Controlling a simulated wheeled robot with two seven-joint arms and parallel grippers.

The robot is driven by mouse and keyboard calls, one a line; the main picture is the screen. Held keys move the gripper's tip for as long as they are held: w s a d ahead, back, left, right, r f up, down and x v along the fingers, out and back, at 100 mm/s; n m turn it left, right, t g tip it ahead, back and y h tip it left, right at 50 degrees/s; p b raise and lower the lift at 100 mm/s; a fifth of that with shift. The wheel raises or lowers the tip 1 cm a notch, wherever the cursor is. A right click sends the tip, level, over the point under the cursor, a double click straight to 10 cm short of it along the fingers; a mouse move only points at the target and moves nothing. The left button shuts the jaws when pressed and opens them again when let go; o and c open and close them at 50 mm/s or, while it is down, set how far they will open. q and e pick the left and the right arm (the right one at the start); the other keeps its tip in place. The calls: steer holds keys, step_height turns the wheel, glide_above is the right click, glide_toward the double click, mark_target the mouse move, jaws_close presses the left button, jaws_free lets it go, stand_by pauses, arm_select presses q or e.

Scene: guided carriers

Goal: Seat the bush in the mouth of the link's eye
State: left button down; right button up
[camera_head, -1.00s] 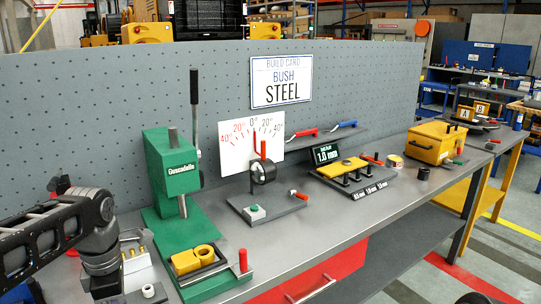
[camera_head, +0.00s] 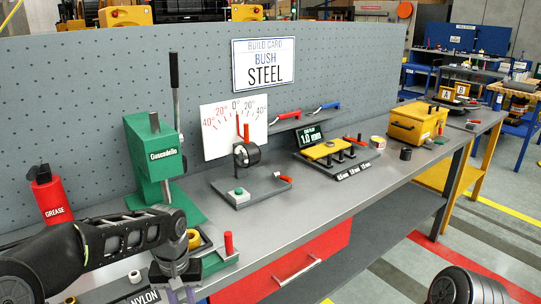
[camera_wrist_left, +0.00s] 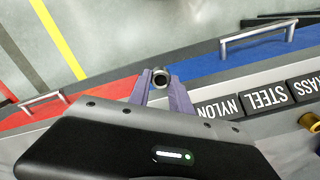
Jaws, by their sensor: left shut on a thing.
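My left gripper (camera_wrist_left: 160,88) is shut on a small grey metal ring-shaped bush (camera_wrist_left: 160,76), held between the purple fingertips in the wrist view. In the head view my left gripper (camera_head: 180,292) is low at the picture's bottom edge, in front of the green press (camera_head: 152,150); the bush cannot be made out there. Most of the link is hidden behind my arm. The gripper is apart from the link. My right gripper is not in view.
NYLON, STEEL and BRASS labels (camera_wrist_left: 265,97) line the bench edge, with a brass bush (camera_wrist_left: 310,121) behind. A white bush (camera_head: 134,276) stands left of my gripper. A red-handled lever (camera_head: 229,243) stands right of the link. A grease bottle (camera_head: 49,195) is at left.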

arm_select(q)
steer(key=shift+w+d+f+m, duration=0.2)
steer(key=shift+d+f+m, duration=0.25)
steer(key=shift+m, duration=0.25)
